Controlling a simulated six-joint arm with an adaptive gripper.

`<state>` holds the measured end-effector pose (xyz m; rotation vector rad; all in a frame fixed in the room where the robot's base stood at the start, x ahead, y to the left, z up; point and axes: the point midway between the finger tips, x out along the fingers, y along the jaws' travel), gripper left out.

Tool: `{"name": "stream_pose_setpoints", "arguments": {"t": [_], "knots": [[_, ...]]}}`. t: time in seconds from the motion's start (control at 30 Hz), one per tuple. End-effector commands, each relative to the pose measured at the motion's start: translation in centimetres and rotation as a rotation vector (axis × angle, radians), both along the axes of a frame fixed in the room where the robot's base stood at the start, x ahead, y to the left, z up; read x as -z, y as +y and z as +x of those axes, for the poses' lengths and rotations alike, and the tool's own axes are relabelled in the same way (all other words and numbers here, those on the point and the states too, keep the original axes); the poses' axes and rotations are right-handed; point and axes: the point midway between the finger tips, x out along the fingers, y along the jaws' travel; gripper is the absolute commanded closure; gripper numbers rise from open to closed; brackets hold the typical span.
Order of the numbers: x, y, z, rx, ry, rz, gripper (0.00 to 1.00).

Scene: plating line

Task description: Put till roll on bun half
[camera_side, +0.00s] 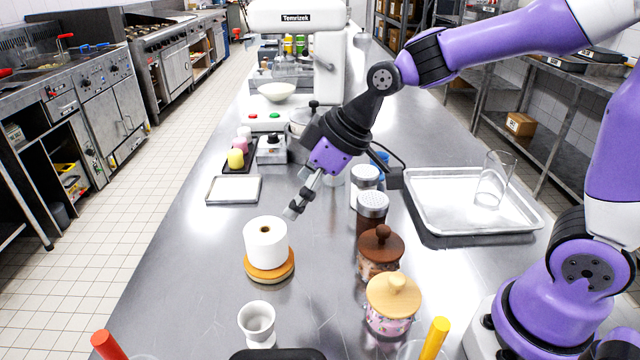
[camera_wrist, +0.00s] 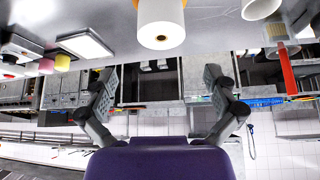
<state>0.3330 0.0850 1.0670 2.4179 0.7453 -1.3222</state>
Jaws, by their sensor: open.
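The white till roll (camera_side: 265,243) stands upright on the round orange-brown bun half (camera_side: 270,274), left of centre in the side view. The roll appears to rest on the bun half's top, with its dark core hole facing up. In the wrist view the roll (camera_wrist: 161,22) is at the top centre, and only slivers of orange show behind it. My gripper (camera_side: 294,209) is open and empty, above and to the right of the roll and apart from it. Both open fingers also show in the wrist view (camera_wrist: 160,88).
A white egg cup (camera_side: 257,325) stands in front of the roll. Wooden-lidded jars (camera_side: 381,252) (camera_side: 393,302) and shakers (camera_side: 371,212) stand to the right. A metal tray (camera_side: 440,215) with a glass (camera_side: 493,180) lies farther right. A small white-topped tray (camera_side: 233,190) is behind; bare counter lies left.

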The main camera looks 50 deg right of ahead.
Motion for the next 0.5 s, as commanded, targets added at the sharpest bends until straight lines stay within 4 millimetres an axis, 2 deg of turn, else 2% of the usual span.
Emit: {"name": "stream_pose_setpoints", "arguments": {"t": [0.07, 0.23, 0.4, 0.5], "knots": [[-1.1, -1.0, -1.2, 0.052, 0.001, -0.012, 0.00], [-3.2, -4.7, -6.3, 0.283, 0.031, -0.040, 0.00], [-3.7, -7.5, -11.1, 0.504, 0.061, -0.032, 0.00], [-3.6, -8.3, -12.6, 0.576, 0.071, -0.024, 0.00]]}}
